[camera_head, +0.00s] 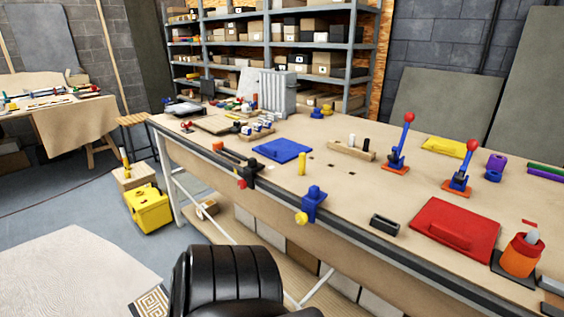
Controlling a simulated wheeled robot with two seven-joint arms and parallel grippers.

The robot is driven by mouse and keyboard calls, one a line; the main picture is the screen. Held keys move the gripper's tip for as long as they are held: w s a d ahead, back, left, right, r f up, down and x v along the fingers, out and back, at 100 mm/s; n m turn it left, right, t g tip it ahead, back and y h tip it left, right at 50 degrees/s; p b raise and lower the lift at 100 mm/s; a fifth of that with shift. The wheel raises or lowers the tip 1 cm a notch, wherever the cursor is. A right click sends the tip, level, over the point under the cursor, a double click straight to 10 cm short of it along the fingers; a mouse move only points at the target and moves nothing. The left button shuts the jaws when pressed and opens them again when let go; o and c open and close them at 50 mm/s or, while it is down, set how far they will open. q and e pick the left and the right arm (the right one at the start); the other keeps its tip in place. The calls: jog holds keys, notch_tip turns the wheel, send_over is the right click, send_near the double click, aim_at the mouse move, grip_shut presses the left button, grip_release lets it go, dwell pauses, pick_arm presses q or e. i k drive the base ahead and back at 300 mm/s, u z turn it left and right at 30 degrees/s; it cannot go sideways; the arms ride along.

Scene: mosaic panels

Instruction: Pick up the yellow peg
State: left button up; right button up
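The yellow peg (301,163) stands upright on the wooden workbench (370,192), near the front edge and just right of a flat blue panel (282,150). Nothing covers it. A few small dark marks or holes show in the bench top to its right. Neither of my grippers shows in this view.
A blue clamp (313,203) sits on the front edge right of the peg, and a black vise (247,172) left of it. A wooden block with pegs (352,149) lies behind. Red-knobbed levers (397,155) and a red panel (455,229) are right. A black chair-like object (226,283) is in front.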

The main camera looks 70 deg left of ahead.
aim_at(302, 157)
jog(key=u, duration=0.75)
jog(key=i, duration=0.75)
jog(key=u, duration=0.75)
